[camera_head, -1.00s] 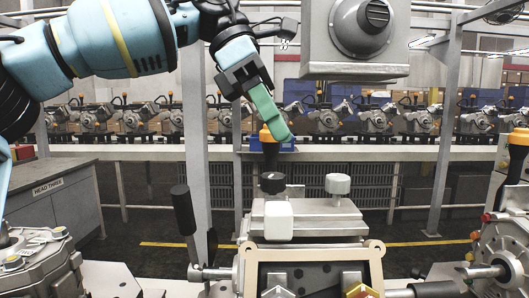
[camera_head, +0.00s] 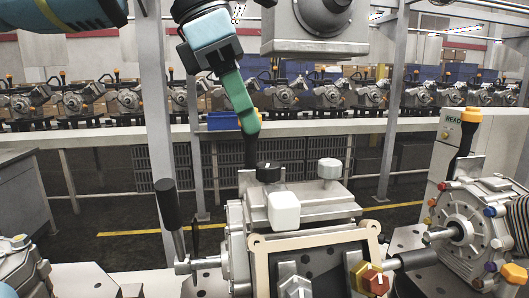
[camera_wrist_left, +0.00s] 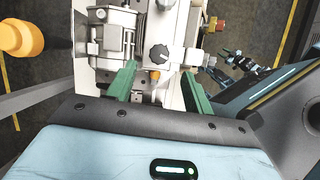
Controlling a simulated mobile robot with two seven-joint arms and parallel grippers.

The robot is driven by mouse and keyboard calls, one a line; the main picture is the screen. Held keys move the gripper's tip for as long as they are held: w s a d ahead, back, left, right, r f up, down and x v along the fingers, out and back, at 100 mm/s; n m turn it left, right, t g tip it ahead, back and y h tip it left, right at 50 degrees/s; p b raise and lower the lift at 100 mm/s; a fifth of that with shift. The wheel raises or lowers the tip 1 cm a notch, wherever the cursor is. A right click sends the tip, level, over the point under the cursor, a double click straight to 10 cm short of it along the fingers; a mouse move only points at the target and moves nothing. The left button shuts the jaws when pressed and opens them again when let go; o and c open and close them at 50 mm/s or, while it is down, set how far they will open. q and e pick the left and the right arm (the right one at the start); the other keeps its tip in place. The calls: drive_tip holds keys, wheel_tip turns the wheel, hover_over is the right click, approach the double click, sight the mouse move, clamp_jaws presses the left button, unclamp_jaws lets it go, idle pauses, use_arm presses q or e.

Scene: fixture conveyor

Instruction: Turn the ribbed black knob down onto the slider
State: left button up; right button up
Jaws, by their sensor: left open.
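The black knob (camera_head: 268,171), with a pale mark on its top, sits on the rear left of the grey slider block (camera_head: 330,208). Its ribbing is too small to make out in the head view. In the left wrist view the knob (camera_wrist_left: 159,54) shows round and dark, just ahead of the space between the fingertips. My left gripper (camera_head: 249,124) hangs above and slightly left of the knob in the head view, pointing down. In the wrist view its green fingers (camera_wrist_left: 159,69) are spread apart with nothing between them.
A white block (camera_head: 284,211) is at the slider's front. A grey knob (camera_head: 329,168) stands right of the black one. A black lever (camera_head: 168,205) rises at left. An orange-topped post stands close behind the fingers, and a grey housing (camera_head: 318,35) hangs above right.

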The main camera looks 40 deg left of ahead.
sight(270, 164)
use_arm(q)
drive_tip(key=shift+x, duration=3.55)
drive_tip(key=c, duration=1)
drive_tip(key=shift+m, duration=0.4)
drive_tip(key=m+g+h, duration=0.1)
drive_tip(key=m, duration=0.1)
drive_tip(key=shift+w+a+m, duration=0.1)
drive_tip(key=shift+m, duration=0.3)
drive_tip(key=m+g, duration=0.1)
drive_tip(key=m, duration=0.2)
drive_tip(key=shift+w+m+g, duration=0.1)
drive_tip(key=shift+m+g, duration=0.2)
drive_tip(key=shift+m, duration=0.1)
drive_tip(key=m+g, duration=0.1)
drive_tip(key=m, duration=0.2)
drive_tip(key=m+g, duration=0.1)
drive_tip(key=m, duration=0.2)
drive_tip(key=shift+w+r+b, duration=0.1)
drive_tip(key=shift+r+b, duration=0.05)
drive_tip(key=shift+b, duration=0.25)
drive_tip(key=shift+r+m, duration=0.1)
drive_tip(key=shift+m, duration=0.3)
